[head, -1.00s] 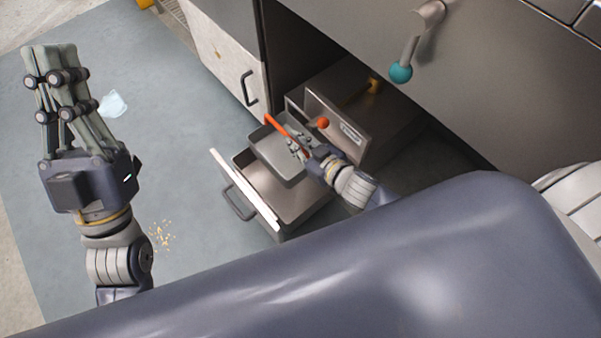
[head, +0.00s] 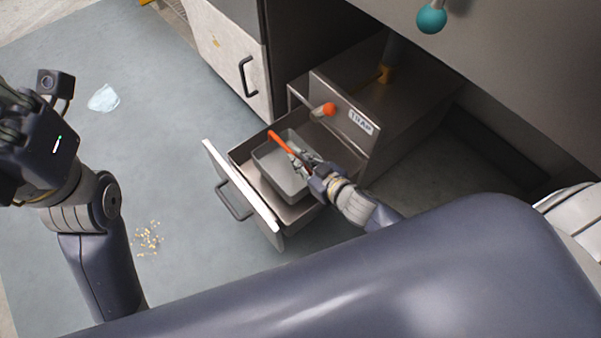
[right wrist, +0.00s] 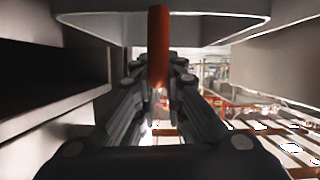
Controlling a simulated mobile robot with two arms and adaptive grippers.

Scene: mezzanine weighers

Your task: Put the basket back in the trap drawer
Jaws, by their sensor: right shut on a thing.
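The basket (head: 277,178) is a small grey open tray with an orange handle bar (head: 281,143). My right gripper (head: 304,165) is shut on the handle; in the right wrist view the orange bar (right wrist: 158,40) runs between its fingers. The basket is within the outline of the pulled-out trap drawer (head: 243,193), which has a pale front and a dark pull. I cannot tell whether it touches the drawer floor. The trap housing (head: 350,105) stands behind, labelled TRAP. My left gripper (head: 12,115) is at the left edge, partly cut off, away from the drawer.
An orange-red knob (head: 329,109) sits by the housing. A pale cabinet door (head: 228,55) with a dark handle is behind. A teal ball (head: 431,19) hangs at the top. Crumbs (head: 148,238) and a pale blue scrap (head: 104,98) lie on the otherwise clear floor at left.

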